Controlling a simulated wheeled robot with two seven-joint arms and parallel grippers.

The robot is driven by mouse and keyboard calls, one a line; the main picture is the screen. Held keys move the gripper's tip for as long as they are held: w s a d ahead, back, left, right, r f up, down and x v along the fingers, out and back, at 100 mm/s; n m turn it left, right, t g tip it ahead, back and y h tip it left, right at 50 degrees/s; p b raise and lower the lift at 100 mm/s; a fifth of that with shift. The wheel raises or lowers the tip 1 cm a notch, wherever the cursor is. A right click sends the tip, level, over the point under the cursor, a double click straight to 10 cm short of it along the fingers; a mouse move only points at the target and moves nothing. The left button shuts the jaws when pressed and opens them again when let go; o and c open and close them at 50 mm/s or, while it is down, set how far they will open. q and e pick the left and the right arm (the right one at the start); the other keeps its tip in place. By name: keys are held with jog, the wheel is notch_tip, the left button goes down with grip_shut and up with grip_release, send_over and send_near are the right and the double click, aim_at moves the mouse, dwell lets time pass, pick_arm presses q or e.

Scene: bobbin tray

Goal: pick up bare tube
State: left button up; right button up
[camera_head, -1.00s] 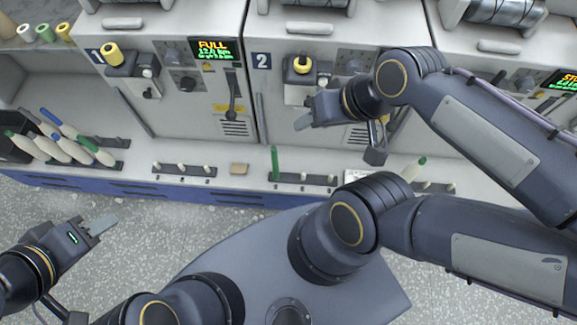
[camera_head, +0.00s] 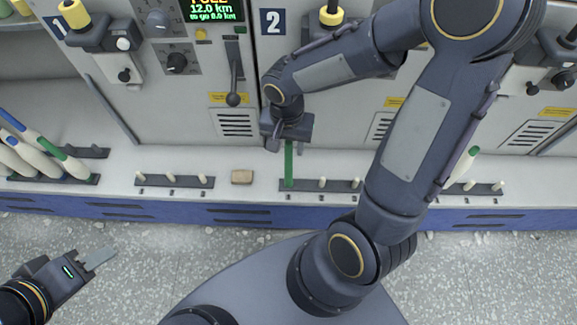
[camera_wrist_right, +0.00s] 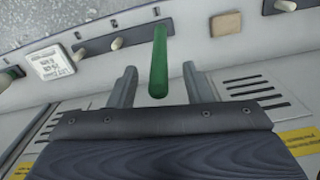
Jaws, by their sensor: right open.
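The bare tube is a slim green tube (camera_head: 289,164) standing upright on the left end of a peg rail below machine 2. It also shows in the right wrist view (camera_wrist_right: 158,62), its near end between the fingers. My right gripper (camera_head: 287,140) is just above the tube in the head view. In the right wrist view its two fingers (camera_wrist_right: 157,88) are spread, one on each side of the tube, with gaps and no visible contact.
A tan block (camera_head: 242,177) lies on the ledge left of the tube. The peg rail (camera_head: 330,189) holds short pale pegs beside it. Another peg rail (camera_head: 174,181) is further left. The machine front stands close behind.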

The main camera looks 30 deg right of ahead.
aim_at(288, 154)
notch_tip(288, 154, down, 5)
jog(key=shift+w+d+r+b, duration=0.1)
jog(key=shift+d+r+b, duration=0.05)
jog(key=shift+b, duration=0.7)
jog(key=shift+r, duration=0.1)
grip_shut()
